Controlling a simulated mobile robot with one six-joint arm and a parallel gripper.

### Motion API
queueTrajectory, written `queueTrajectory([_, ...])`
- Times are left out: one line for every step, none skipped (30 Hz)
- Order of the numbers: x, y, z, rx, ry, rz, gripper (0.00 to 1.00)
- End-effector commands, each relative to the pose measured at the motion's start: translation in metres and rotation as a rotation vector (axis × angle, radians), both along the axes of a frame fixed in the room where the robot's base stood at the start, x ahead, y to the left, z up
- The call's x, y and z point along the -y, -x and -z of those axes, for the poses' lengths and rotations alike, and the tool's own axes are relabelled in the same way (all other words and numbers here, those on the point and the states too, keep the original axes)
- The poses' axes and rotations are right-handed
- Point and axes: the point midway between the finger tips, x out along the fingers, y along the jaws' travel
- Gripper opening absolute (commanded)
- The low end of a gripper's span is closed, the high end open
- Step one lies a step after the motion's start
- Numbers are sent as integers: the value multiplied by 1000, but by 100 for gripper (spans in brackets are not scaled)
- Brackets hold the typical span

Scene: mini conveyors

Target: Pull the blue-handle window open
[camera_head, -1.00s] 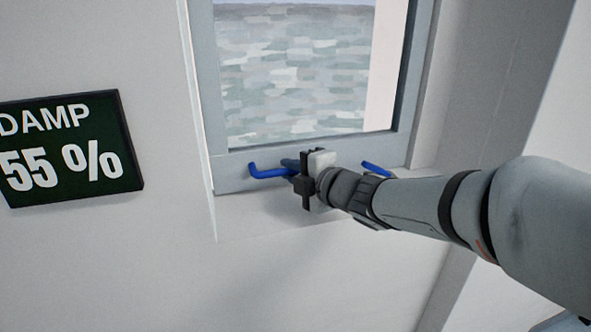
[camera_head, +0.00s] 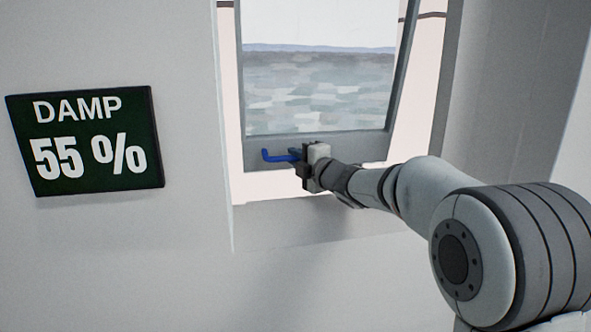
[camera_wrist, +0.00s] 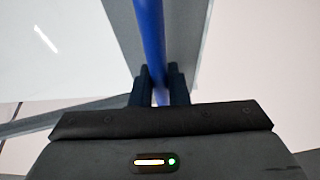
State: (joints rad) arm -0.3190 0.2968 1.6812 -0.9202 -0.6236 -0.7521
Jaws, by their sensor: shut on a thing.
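The window (camera_head: 320,144) has a grey frame and a pane with a view of water and a pale sky. Its bottom edge stands out from the wall opening, so it is tilted partly open. A blue bar handle (camera_head: 274,156) runs along the lower rail; its right part is hidden behind my gripper and arm. My gripper (camera_head: 303,164) is shut on the handle near its middle. In the wrist view the blue handle (camera_wrist: 150,40) runs down between the two dark fingers (camera_wrist: 160,92).
A dark sign (camera_head: 90,141) reading "DAMP 55 %" hangs on the wall to the left of the window. The sill (camera_head: 300,219) below the window is bare. A wall recess (camera_head: 490,90) lies to the right.

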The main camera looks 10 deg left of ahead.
Motion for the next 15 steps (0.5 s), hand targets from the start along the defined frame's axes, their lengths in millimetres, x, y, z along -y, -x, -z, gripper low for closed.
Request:
queueTrajectory([-1,0,-2,4,-2,-3,0])
queueTrajectory([0,0,-2,4,-2,-2,0])
queueTrajectory([1,0,-2,4,-2,-1,0])
queueTrajectory([2,0,-2,3,-2,0,0])
queueTrajectory([2,-1,-2,3,-2,1,0])
queueTrajectory([3,-1,-2,3,-2,2,0])
queueTrajectory([4,-1,-2,3,-2,3,15])
queueTrajectory([4,-2,-2,3,-2,4,18])
queueTrajectory([5,-2,-2,3,-1,5,21])
queueTrajectory([6,-2,-1,3,-1,6,23])
queueTrajectory([6,-3,-1,3,-1,8,26])
queueTrajectory([7,-3,-1,2,-1,9,29])
queueTrajectory([7,-3,-1,2,-1,10,32])
queueTrajectory([8,-3,-1,1,0,10,34])
queueTrajectory([8,-4,0,1,0,11,36])
